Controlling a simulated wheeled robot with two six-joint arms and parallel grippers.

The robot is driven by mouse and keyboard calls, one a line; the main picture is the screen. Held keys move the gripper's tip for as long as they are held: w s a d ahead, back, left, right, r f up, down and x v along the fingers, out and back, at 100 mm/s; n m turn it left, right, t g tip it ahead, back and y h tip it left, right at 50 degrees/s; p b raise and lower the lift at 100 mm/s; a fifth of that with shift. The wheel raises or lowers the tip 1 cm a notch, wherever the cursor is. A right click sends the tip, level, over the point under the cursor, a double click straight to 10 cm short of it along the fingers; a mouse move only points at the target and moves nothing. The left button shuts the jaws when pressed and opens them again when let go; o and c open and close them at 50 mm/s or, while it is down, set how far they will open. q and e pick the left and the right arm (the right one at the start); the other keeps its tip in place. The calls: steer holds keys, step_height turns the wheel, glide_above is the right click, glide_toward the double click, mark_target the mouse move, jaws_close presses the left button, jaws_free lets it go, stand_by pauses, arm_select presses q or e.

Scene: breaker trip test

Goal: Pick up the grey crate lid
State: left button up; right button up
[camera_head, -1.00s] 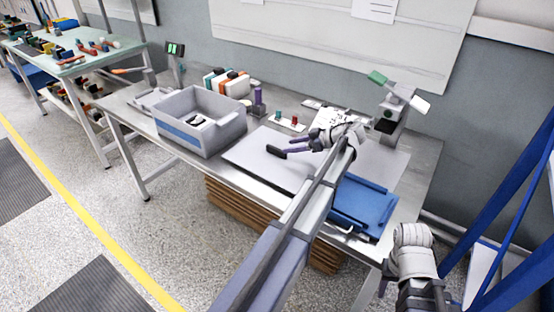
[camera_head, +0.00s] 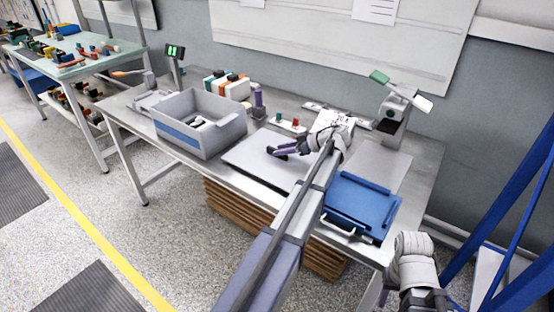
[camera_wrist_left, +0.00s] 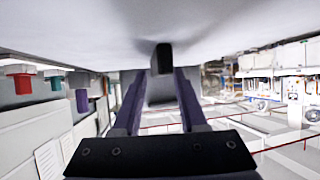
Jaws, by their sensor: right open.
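The grey crate lid (camera_head: 240,160) lies flat on the metal table, just right of the grey crate (camera_head: 200,146). My left gripper (camera_head: 276,151) is low over the lid, its dark fingers reaching left. In the left wrist view the lid's pale surface (camera_wrist_left: 80,25) spans the top, with a dark handle (camera_wrist_left: 163,57) standing off it. The left gripper's fingers (camera_wrist_left: 161,76) are apart on either side of the handle, with a gap showing, and nothing is gripped. My right gripper (camera_head: 428,300) is at the bottom right edge, away from the lid and partly cut off.
A blue tray (camera_head: 372,206) lies right of my left arm. A strip with red and green buttons (camera_head: 288,124), a purple cylinder (camera_head: 258,100) and a device stand (camera_head: 394,118) are behind. White and orange blocks (camera_head: 228,84) stand behind the crate.

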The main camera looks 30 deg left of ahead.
arm_select(q)
jaws_close()
stand_by(0.3)
steer(key=shift+r, duration=0.15)
stand_by(0.3)
step_height(320, 180, up, 18)
steer(key=p, duration=1.8)
